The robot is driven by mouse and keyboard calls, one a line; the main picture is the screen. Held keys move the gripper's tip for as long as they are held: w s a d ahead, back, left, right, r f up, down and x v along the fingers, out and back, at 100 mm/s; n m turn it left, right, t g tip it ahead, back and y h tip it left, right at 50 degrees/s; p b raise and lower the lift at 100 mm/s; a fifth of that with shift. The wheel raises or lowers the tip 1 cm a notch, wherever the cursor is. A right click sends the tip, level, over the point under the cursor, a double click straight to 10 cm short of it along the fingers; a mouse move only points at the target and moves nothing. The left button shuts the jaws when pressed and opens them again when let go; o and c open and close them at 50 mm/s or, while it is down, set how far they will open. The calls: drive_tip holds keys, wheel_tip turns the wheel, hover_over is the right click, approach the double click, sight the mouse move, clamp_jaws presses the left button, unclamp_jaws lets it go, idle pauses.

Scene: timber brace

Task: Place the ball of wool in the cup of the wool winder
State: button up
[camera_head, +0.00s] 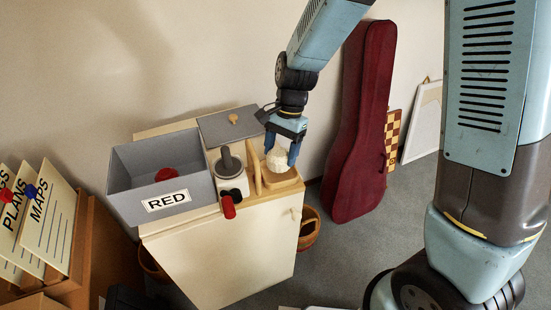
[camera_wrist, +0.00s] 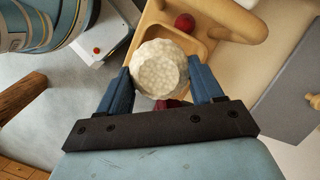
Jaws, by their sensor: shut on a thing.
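My gripper (camera_head: 281,152) points down with its blue fingers shut on a cream ball of wool (camera_head: 277,161). In the wrist view the ball (camera_wrist: 159,69) sits between the fingertips (camera_wrist: 162,85). It is over or in a wooden tray (camera_head: 290,186) with a rounded recess, which also shows in the wrist view (camera_wrist: 198,48); I cannot tell whether it touches the bottom. Left of the tray stand a wooden post (camera_head: 257,181) and a white winder body with a grey cone (camera_head: 229,163) and a red handle (camera_head: 228,207). The ball hides part of the recess.
A grey box (camera_head: 122,178) labelled RED, with a red ball (camera_head: 166,174) inside, stands left on the cream cabinet (camera_head: 230,258). A grey panel (camera_head: 232,123) with a knob lies behind. A dark red instrument case (camera_head: 360,130) leans on the wall to the right.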

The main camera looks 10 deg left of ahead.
sight(280, 159)
drive_tip(key=shift+w+a+f, duration=0.1)
drive_tip(key=shift+w+f, duration=0.1)
drive_tip(key=shift+f, duration=0.1)
drive_tip(key=shift+w+f, duration=0.1)
drive_tip(key=shift+f, duration=1.45)
drive_tip(key=shift+f, duration=0.1)
drive_tip(key=o, duration=1)
drive_tip(key=shift+o, duration=0.2)
